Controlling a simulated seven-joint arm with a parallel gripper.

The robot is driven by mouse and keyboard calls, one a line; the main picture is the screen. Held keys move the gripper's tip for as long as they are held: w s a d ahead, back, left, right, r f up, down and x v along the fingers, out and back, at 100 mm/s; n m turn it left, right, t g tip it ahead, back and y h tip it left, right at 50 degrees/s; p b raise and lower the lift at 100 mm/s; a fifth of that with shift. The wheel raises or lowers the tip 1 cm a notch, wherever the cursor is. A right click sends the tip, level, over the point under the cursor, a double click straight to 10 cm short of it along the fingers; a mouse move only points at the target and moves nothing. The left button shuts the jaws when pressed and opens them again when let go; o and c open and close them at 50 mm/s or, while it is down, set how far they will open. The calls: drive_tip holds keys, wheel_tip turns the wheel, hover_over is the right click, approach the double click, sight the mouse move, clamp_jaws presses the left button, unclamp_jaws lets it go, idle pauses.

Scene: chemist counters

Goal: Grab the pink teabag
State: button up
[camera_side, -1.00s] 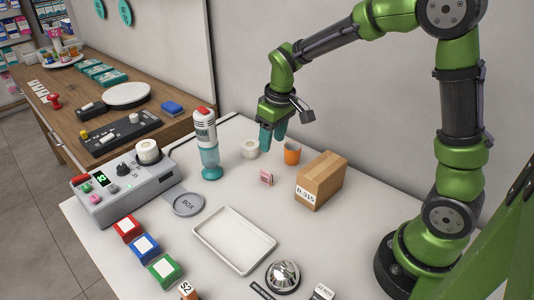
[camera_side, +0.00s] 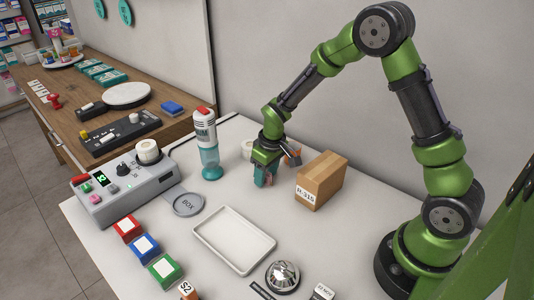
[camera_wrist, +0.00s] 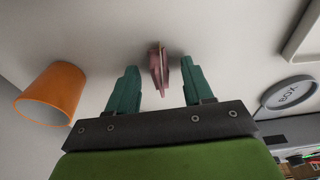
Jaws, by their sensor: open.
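The pink teabag (camera_wrist: 159,70) stands on the white counter in the wrist view, between the two teal fingers of my gripper (camera_wrist: 157,88). There are gaps between it and both fingers, so the fingers do not appear to touch it. My gripper is open. In the side view my gripper (camera_side: 265,178) is low over the counter, left of the cardboard box, and it hides the teabag.
The cardboard box (camera_side: 321,180) stands close to the right of my gripper. An orange cup (camera_wrist: 52,92) is nearby, partly hidden in the side view.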

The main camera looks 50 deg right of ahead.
clamp_jaws()
idle(0.4)
